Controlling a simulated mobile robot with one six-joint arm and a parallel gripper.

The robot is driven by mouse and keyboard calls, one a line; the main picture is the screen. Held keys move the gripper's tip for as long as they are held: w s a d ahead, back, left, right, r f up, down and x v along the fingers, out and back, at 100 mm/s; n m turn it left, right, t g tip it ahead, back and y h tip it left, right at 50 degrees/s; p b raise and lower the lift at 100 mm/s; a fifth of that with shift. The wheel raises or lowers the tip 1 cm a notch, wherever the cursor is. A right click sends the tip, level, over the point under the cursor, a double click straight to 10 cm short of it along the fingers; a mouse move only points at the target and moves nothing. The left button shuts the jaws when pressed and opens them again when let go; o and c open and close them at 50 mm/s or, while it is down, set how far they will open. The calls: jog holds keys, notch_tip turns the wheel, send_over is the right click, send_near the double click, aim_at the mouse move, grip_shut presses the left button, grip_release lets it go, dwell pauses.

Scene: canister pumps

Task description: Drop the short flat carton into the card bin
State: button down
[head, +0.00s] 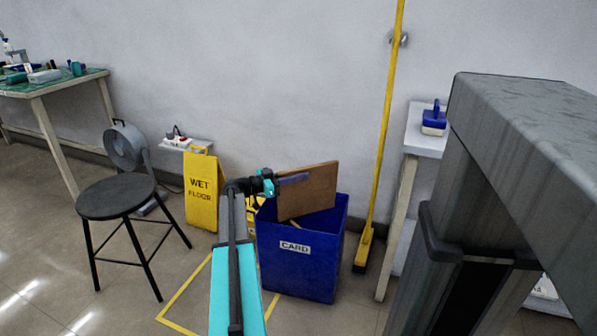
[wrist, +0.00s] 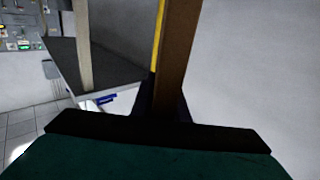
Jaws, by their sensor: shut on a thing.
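The flat brown carton (head: 312,190) is held tilted above the opening of the blue card bin (head: 300,270), which bears a CARD label. The carton's lower edge shows against the inside of the bin; I cannot tell how far below the rim it reaches. My gripper (head: 296,178) is shut on the carton, its fingers lying across the upper left part of the board. In the wrist view the carton (wrist: 178,60) shows edge-on as a brown upright strip, its lower end hidden by dark gripper parts.
A yellow wet floor sign (head: 201,195) stands left of the bin, and a black stool (head: 116,196) further left. A yellow pole (head: 380,150) leans on the wall right of the bin, beside a white-topped table (head: 425,142). A grey fan (head: 124,146) stands behind the stool.

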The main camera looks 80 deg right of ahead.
jog(key=shift+f, duration=0.2)
jog(key=c, duration=1.6)
grip_release()
jog(key=shift+c, duration=0.2)
jog(key=shift+w+a, duration=0.1)
jog(key=p+v, duration=0.3)
jog(key=v, duration=1)
jog(key=shift+w+a, duration=0.2)
jog(key=shift+w, duration=0.05)
